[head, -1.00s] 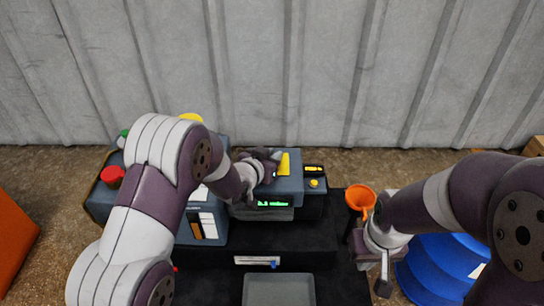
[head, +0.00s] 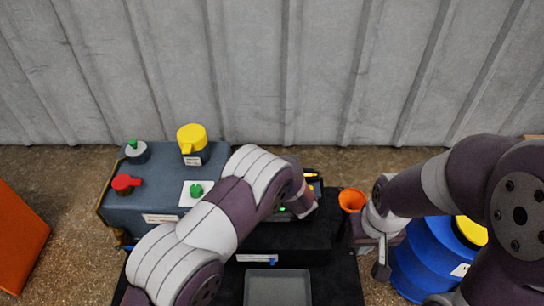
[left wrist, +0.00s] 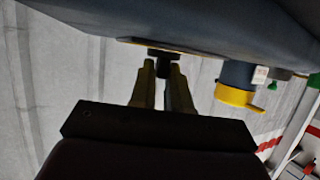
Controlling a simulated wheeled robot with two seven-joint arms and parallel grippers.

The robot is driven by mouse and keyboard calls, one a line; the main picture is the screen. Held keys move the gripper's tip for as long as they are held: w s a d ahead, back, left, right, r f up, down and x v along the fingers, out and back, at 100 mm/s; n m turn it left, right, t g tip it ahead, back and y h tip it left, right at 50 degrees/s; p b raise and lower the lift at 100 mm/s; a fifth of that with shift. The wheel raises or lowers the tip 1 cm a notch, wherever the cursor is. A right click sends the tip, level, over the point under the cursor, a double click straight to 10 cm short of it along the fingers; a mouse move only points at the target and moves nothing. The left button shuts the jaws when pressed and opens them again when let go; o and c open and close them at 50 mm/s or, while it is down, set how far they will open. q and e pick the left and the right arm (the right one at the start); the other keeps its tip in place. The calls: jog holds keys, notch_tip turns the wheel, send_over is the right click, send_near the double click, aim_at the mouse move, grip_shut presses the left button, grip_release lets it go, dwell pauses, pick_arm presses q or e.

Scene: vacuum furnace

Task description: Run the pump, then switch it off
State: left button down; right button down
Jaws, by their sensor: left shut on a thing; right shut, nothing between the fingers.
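A blue-grey unit (head: 120,205) stands at the left, with a red lever knob (head: 126,184), a green-topped knob (head: 137,151), a green button on a white plate (head: 196,190) and a yellow valve handle (head: 191,137). I cannot tell which is the pump switch. My left arm crosses the unit and hides most of a second device with a green display (head: 284,211). In the left wrist view, my left gripper (left wrist: 164,75) is shut on a small dark part (left wrist: 164,62) beneath a blue-grey body (left wrist: 190,22). My right gripper (head: 381,268) is shut and empty, right of the bench.
A black bench (head: 232,280) carries a grey tray (head: 277,290) at the front. A blue drum (head: 420,265) with a yellow top is at the right. An orange object (head: 18,240) lies at the left edge.

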pick_arm(q)
jog(key=shift+d+f+n+g+y+p, duration=0.15)
jog(key=shift+n+g+y+p, duration=0.45)
jog(key=shift+n+y, duration=0.35)
jog(key=shift+s+y, duration=0.1)
jog(key=shift+y, duration=0.15)
jog(key=c, duration=1.2)
grip_release()
